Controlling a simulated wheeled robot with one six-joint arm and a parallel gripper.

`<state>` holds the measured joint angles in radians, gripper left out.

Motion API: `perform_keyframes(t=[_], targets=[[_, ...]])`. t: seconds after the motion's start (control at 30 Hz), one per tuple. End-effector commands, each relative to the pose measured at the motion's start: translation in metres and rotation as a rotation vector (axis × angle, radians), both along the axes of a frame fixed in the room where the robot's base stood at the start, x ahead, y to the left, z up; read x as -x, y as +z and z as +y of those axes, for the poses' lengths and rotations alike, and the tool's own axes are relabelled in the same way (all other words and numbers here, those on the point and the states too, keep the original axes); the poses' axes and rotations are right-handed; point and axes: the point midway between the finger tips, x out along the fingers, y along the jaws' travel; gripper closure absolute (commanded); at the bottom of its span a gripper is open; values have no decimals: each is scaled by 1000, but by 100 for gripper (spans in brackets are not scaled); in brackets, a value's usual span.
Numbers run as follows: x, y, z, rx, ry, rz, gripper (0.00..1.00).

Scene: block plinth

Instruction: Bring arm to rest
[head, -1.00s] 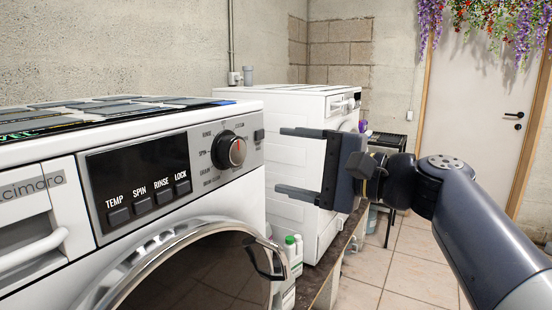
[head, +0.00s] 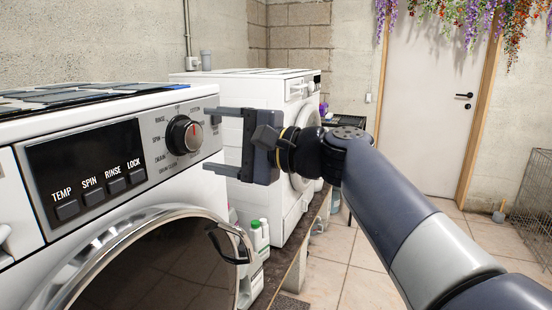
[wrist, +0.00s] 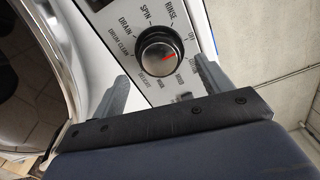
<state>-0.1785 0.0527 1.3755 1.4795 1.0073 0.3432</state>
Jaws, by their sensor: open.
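My gripper (head: 210,142) is open and empty, with its two fingers pointing left, close to the right end of the front washing machine's control panel (head: 88,158). In the wrist view the gripper's fingers (wrist: 160,85) show on either side of the round program dial (wrist: 160,57), which lies ahead of them. The black dial (head: 184,135) with a silver face and red mark also shows in the head view, left of the fingertips. I cannot tell that anything touches it. The washer's round door (head: 150,262) appears shut.
A second white machine (head: 262,190) stands behind my gripper. Bottles (head: 259,238) stand between the machines on a wooden plinth (head: 285,270). A wire cage (head: 535,195) stands at the far right, near a white door (head: 430,90).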

Motion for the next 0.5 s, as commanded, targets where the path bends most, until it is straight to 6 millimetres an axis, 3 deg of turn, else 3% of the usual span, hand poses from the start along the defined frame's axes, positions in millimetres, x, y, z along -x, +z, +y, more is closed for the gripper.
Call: perform_keyframes(t=[0.23, 0.5], targets=[[-14, 0, 34, -1, 3, 1, 26], [-17, 1, 41, -8, -1, 18, 26]])
